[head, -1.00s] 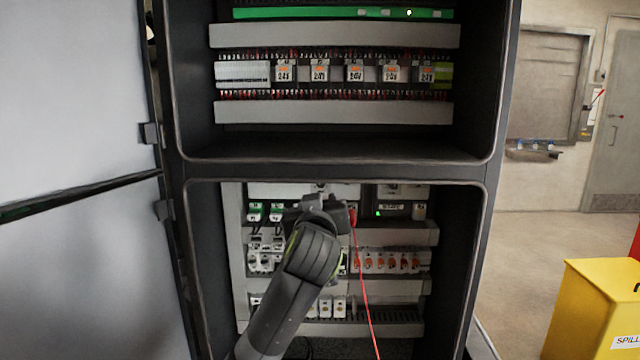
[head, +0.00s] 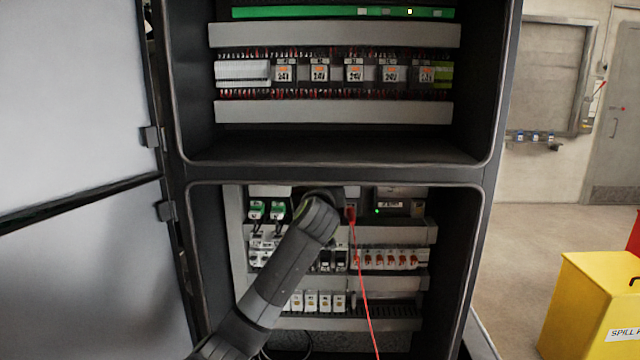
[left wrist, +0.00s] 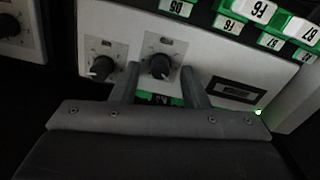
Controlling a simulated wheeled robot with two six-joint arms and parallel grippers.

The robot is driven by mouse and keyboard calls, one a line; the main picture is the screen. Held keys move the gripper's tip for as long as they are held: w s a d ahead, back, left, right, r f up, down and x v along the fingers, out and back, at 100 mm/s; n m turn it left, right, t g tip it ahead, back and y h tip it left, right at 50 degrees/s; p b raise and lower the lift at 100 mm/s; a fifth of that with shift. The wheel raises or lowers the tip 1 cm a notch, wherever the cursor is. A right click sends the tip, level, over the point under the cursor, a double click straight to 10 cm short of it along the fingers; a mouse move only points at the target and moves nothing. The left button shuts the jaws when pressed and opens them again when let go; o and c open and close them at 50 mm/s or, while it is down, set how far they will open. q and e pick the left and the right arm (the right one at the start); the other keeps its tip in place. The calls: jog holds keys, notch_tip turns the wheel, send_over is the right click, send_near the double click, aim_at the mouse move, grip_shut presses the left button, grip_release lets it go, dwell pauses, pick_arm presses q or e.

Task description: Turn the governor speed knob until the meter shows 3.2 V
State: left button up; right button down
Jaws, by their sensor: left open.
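Two black knobs with printed dials show on a grey panel in the left wrist view: one at the left (left wrist: 101,66) and one in the middle (left wrist: 160,66). I cannot read which is the governor speed knob. My left gripper (left wrist: 159,76) is open, its fingertips on either side of the middle knob's lower part; contact is not clear. A dark display window (left wrist: 236,90) sits right of the fingers; no reading is legible. In the head view my left arm reaches into the lower cabinet bay, and its wrist hides the gripper and knobs. My right gripper is not in view.
A red plug (head: 350,213) with a hanging red lead (head: 364,290) is close right of my left wrist. Green-topped terminals (head: 257,209) are to its left. The cabinet's side walls bound the bay. A yellow bin (head: 590,305) stands outside at right.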

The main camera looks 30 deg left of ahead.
pick_arm(q)
grip_shut()
dwell(0.4)
